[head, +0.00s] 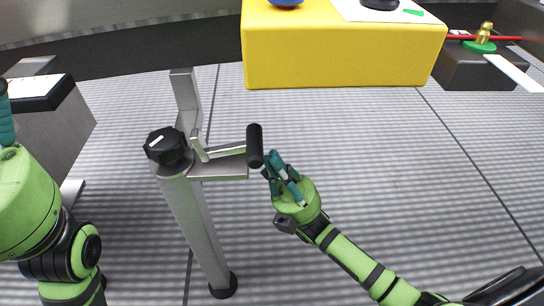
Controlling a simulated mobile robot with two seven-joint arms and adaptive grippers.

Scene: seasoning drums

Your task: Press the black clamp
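The black clamp handle (255,146) is a short upright black cylinder at the end of a grey lever on a grey metal stand (203,225). A black knob (166,146) with a white mark sits on the stand's left. My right gripper (271,163), with teal fingers, is just right of and slightly below the handle. It is very close to it; I cannot tell if they touch. Its fingers overlap in this view, so their opening is unclear. My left gripper (5,118) is cut off by the left edge, with only some teal showing.
A large yellow block (340,58) stands at the back, with a blue item and a black item on top. A grey box (50,125) is at the left. A dark box (480,70) with a green and gold item is at the far right.

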